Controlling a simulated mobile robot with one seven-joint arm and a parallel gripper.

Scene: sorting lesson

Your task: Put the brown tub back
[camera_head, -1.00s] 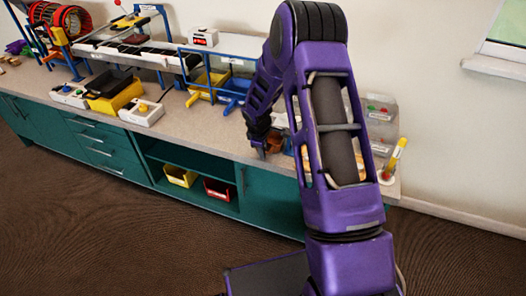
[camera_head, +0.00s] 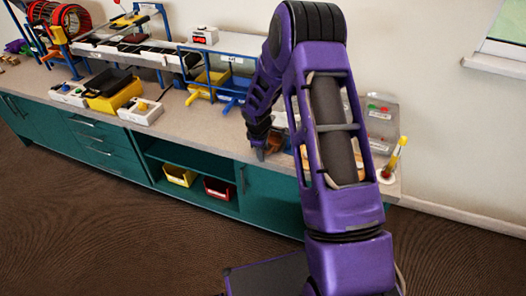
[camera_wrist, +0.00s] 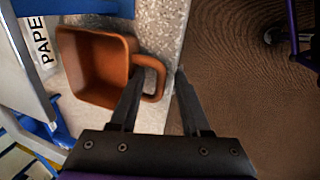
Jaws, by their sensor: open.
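The brown tub (camera_wrist: 93,66) is square with a loop handle (camera_wrist: 153,77) on its right side. It lies near the counter's edge in the wrist view, its open side showing. My gripper (camera_wrist: 156,80) is open, with one dark finger on each side of the handle's lower part; I cannot tell whether either finger touches it. In the head view my gripper (camera_head: 261,154) is low over the counter's front edge, and a bit of the brown tub (camera_head: 276,143) shows beside it. My arm hides much of that area.
The counter (camera_head: 215,134) has a blue frame with yellow and blue bins (camera_head: 235,88) left of my arm. A label reading "PAPE" (camera_wrist: 38,45) shows beside the tub. A clear holder (camera_head: 381,115) and a yellow-topped stick (camera_head: 396,157) stand at the right end. Floor lies beyond the edge.

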